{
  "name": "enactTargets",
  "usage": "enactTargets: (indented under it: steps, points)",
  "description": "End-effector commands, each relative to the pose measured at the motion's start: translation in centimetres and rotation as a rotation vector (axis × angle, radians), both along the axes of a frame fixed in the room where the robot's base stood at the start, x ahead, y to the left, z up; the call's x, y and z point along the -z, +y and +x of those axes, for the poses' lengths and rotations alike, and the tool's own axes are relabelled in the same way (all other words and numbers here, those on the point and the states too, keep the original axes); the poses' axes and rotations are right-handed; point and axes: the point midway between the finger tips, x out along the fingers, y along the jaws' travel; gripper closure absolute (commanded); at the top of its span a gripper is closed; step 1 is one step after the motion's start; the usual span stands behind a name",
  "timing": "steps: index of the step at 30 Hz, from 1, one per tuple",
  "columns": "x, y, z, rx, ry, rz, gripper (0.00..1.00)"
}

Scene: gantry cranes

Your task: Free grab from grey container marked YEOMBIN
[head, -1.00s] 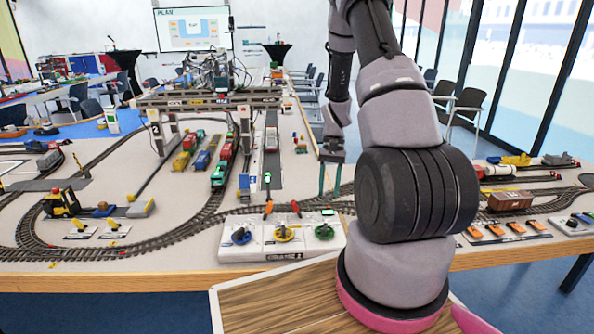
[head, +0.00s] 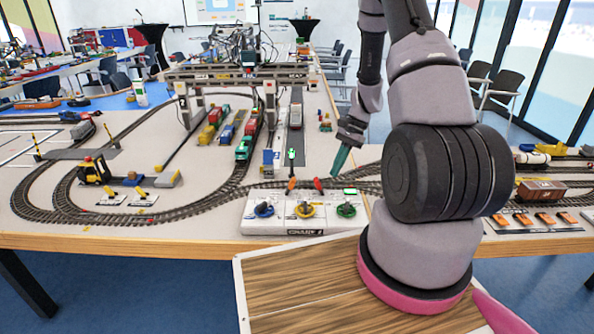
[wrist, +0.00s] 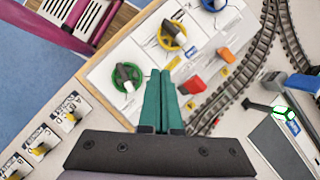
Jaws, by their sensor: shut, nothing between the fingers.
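The gantry crane (head: 225,73) spans the tracks at the back of the table. A small grey container (head: 296,115) stands in the lane right of the trains; its marking is too small to read, and I cannot tell whether a grab touches it. The white control box (head: 270,228) at the front edge has blue (head: 264,210), yellow (head: 305,210) and green (head: 346,211) knobs, plus an orange and a red lever (head: 318,184). My gripper (head: 340,160) is shut and empty, above and behind the box's right end. In the wrist view its teal fingers (wrist: 162,78) point over the box between knobs and levers.
A post with a green light (head: 291,156) stands behind the box. Curved track (head: 120,214) runs along the left front. A brown wagon (head: 540,190) and a switch panel (head: 530,220) are at the right. Several coloured wagons stand under the crane.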

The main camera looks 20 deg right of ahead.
Motion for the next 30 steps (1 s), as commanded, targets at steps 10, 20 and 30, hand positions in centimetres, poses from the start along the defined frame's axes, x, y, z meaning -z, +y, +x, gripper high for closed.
enactTargets:
  steps: [10, 20, 30]
  points:
    - [0.4, 2.4, 5.0, 0.610, 0.049, 0.132, 1.00]
    - [0.4, 2.4, 6.3, 0.733, 0.053, 0.162, 1.00]
    - [1.1, 3.0, 6.4, 0.727, 0.055, 0.161, 1.00]
